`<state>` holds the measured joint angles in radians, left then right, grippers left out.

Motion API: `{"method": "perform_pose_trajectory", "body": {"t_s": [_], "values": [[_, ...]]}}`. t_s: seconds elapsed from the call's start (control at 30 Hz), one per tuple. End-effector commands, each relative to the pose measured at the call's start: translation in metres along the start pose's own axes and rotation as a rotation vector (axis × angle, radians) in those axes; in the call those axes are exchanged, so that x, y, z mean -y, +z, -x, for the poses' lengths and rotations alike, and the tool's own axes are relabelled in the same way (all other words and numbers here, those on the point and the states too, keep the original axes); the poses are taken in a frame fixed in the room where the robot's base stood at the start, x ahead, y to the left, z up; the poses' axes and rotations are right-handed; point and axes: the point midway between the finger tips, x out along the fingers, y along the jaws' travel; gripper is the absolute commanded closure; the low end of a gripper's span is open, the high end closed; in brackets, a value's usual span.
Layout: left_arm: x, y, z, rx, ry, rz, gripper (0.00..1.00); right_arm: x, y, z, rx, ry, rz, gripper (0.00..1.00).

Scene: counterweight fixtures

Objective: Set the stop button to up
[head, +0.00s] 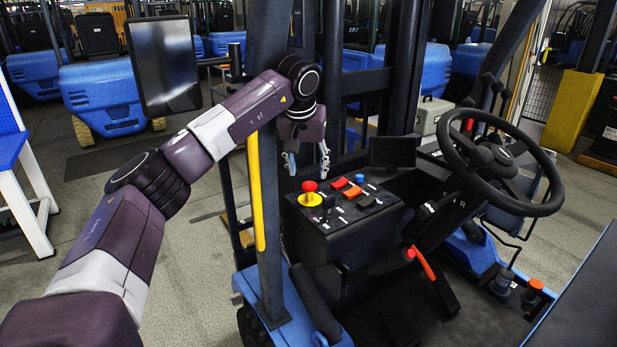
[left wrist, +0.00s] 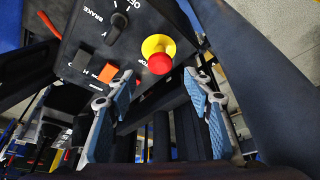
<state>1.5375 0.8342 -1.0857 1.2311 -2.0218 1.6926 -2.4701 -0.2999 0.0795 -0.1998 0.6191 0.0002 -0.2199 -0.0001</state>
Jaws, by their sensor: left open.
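The stop button is a red mushroom cap (head: 310,186) on a yellow round base (head: 310,199), at the left of the black control panel (head: 337,238). In the left wrist view the red cap (left wrist: 160,63) shows between and beyond my fingertips. Whether the cap is up or pressed I cannot tell. My left gripper (head: 307,162) is open and empty. It hangs above the panel, near the button and apart from it, with its fingers pointing down. My right gripper is in neither view.
The panel also carries orange and red rocker switches (head: 352,192), a blue knob (head: 360,178) and a dark BRAKE selector (left wrist: 116,28). A black post with a yellow strip (head: 256,190) stands left of the panel. The steering wheel (head: 500,160) is to the right.

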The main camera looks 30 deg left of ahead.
Motion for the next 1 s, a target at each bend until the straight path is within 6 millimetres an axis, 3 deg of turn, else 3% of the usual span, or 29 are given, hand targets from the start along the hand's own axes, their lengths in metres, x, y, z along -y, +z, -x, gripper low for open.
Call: {"method": "perform_pose_trajectory", "body": {"t_s": [0.2, 0.4, 1.0], "values": [[0.000, -0.001, 0.047, -0.004, 0.001, 0.000, 0.53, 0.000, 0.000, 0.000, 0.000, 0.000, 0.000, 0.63], [0.001, 0.000, 0.069, -0.003, 0.000, 0.001, 0.53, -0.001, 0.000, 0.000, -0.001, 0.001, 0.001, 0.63], [0.001, 0.000, 0.073, -0.001, 0.000, 0.001, 0.53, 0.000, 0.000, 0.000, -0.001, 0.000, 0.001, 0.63]]}}
